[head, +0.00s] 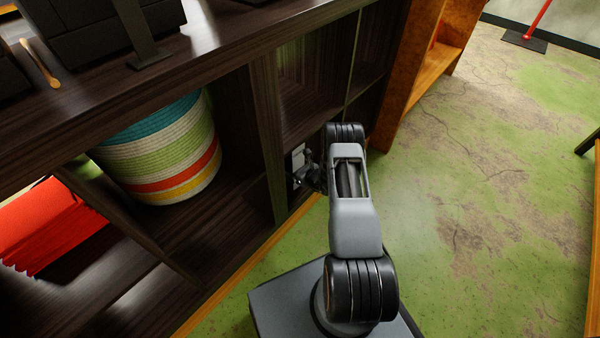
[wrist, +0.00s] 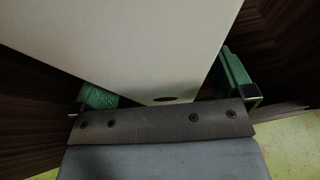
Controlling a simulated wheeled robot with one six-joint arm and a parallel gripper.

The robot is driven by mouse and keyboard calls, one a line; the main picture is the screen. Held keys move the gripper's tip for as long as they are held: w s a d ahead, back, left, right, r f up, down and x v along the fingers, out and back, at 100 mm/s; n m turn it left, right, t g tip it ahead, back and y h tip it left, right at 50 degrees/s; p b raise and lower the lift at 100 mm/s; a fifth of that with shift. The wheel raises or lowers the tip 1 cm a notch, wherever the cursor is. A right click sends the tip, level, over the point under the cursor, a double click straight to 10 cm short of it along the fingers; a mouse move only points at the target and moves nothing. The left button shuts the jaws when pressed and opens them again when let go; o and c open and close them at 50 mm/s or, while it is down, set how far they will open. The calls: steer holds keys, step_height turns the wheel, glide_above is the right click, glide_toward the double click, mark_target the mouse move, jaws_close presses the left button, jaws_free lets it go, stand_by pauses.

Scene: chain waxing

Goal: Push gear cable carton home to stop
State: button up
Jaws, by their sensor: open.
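A pale carton, which I take to be the gear cable carton (wrist: 130,40), fills the upper middle of the wrist view. It has a dark oval mark near its close edge and sits at a slant in the picture. My gripper (wrist: 168,88) is open, with one green-padded finger on each side of the carton. I cannot tell whether the fingers touch it. In the head view my gripper (head: 310,177) reaches into a lower shelf compartment, and a small pale part of the carton (head: 298,158) shows beside it. The carton's far end and any stop are hidden.
The dark wooden shelf unit (head: 262,130) has upright dividers close to my gripper. A striped basket (head: 158,150) stands in the compartment to the left, and red folded material (head: 45,225) lies farther left. The green floor (head: 480,210) to the right is largely clear.

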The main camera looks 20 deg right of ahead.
stand_by(0.3)
steer(key=c, duration=1.5)
steer(key=shift+c, duration=0.2)
steer(key=shift+d, duration=0.1)
steer(key=d, duration=0.1)
steer(key=s+d+b, duration=0.1)
steer(key=d, duration=0.1)
steer(key=shift+s, duration=0.1)
steer(key=o, duration=1.5)
steer(key=shift+o, duration=0.2)
